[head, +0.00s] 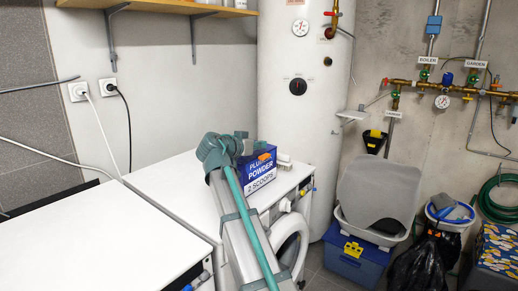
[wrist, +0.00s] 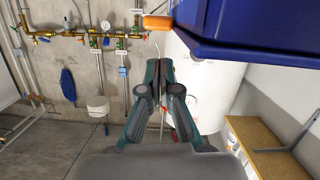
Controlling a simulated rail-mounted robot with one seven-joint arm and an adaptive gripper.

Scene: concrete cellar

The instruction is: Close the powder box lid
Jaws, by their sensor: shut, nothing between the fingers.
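The blue powder box (head: 262,178), with a white label reading "POWDER 2 SCOOPS", stands on the white washing machine (head: 185,178) in the head view. An orange tab (head: 264,157) shows near its top. How far the lid is open cannot be told. In the wrist view the box's blue side and rim (wrist: 250,52) fill the upper right, with the orange tab (wrist: 157,22) at its left end. My gripper (wrist: 160,66) is shut and empty, its fingertips apart from the tab in the picture. In the head view my arm partly covers the box, and the fingertips are not clear.
A white boiler tank (head: 296,110) stands behind the machine. A second white top (head: 95,245) lies at left. A wooden shelf (head: 160,6) hangs above. A small pale object sits beside the box.

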